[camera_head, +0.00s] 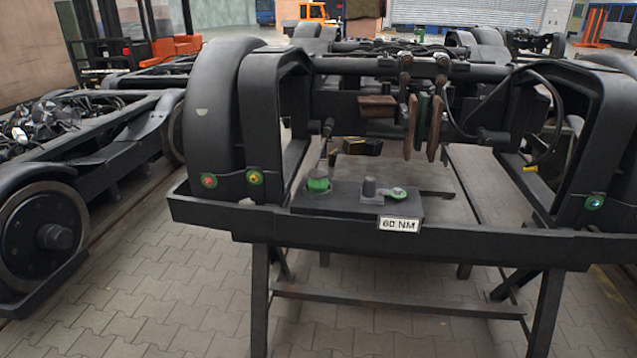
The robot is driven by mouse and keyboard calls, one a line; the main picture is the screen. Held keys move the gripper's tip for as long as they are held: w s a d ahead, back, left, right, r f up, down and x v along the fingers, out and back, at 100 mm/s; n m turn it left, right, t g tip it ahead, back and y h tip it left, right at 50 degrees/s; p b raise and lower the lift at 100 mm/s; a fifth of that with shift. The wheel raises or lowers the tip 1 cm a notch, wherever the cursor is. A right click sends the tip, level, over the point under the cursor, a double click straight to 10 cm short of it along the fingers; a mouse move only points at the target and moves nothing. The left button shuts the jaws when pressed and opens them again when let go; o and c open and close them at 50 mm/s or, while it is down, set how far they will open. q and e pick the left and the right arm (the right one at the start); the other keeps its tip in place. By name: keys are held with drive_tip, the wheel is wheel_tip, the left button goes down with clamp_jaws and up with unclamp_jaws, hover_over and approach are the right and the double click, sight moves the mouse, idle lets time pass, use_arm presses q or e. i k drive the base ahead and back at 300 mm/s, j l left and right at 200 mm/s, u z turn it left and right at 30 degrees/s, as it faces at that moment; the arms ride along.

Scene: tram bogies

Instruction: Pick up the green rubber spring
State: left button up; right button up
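A short green cylinder (318,184) with a greyish top sits in a dark round seat at the left end of a black block on the bogie's front beam; it looks like the green rubber spring. To its right on the same block stand a small dark grey peg (369,187) and a low green-and-grey disc (396,193). I cannot tell for sure which green part is the spring. Neither of my grippers is in view.
The black bogie frame (285,230) rests on a trestle stand above a paved floor (170,320). A plate reading "60 NM" (399,225) is on the front. Dark arches rise at both sides of the block. Another bogie with a wheel (50,235) stands left.

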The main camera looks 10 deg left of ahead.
sight(317, 182)
drive_tip(key=i+j, duration=0.9)
drive_tip(key=j, duration=0.2)
